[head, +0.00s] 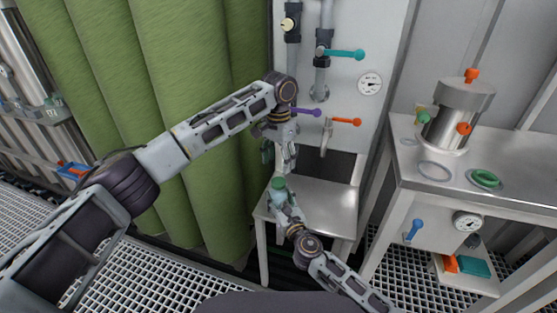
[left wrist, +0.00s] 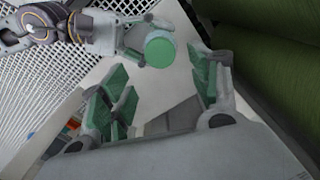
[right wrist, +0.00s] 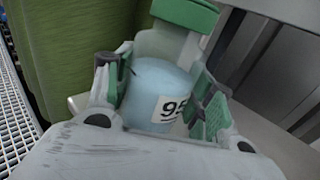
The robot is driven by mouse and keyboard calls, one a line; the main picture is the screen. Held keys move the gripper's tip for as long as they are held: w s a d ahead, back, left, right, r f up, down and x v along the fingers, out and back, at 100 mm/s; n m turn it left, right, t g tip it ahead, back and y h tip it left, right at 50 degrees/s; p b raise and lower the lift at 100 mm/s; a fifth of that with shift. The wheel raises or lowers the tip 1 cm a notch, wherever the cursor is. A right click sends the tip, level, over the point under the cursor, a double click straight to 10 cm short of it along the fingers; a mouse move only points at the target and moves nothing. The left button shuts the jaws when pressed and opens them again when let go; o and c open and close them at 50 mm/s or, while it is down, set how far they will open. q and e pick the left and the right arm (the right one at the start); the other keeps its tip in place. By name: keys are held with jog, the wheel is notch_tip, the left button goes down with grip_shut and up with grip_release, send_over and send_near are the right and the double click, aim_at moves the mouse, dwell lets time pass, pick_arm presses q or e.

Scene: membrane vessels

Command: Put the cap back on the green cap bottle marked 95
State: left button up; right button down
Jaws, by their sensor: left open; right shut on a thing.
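The bottle (right wrist: 150,85) is pale blue and clear, with a label starting with 9; its second digit is partly hidden by a finger. A green cap (right wrist: 187,12) sits on top of its neck; whether it is screwed tight I cannot tell. My right gripper (head: 284,199) is shut around the bottle's body and holds it up above the low white table. The cap also shows in the head view (head: 278,183) and in the left wrist view (left wrist: 160,49). My left gripper (head: 288,162) is open and empty just above the cap, its fingers apart from it.
The low white table (head: 325,205) lies below and behind the grippers. A panel with pipes, coloured valve handles and a gauge (head: 369,84) rises behind. Green curtains (head: 180,100) hang at left. A metal bench at right carries a steel vessel (head: 459,115) and rings (head: 485,179).

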aim_at(278, 181)
pick_arm(q)
jog(key=shift+f, duration=4)
jog(key=c, duration=1.1)
jog(key=shift+o, duration=0.2)
jog(key=o, duration=1.2)
jog(key=shift+r, duration=0.1)
